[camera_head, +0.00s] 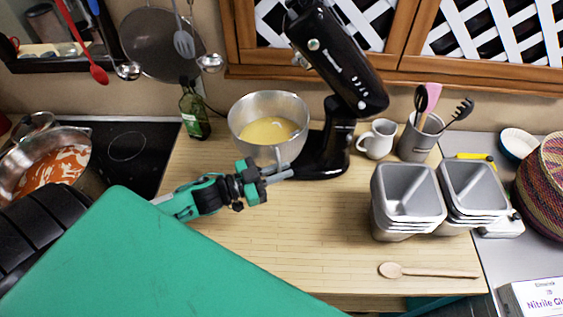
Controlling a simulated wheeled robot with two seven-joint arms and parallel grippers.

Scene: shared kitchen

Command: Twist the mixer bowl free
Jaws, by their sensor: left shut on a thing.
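The metal mixer bowl (245,144) stands upright at the mixer's base with pale yellow batter in it. The black stand mixer (335,65) has its head tilted up, clear of the bowl. My left gripper (281,174) is at the front of the bowl, low on its near side by the base. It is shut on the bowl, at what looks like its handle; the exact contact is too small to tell. My right gripper is not in view.
A green bottle (194,114) stands left of the bowl. A white mug (377,139) and a utensil crock (418,139) stand right of the mixer. Stacked loaf tins (408,190) and a wooden spoon (430,271) lie at right. The front middle counter is clear.

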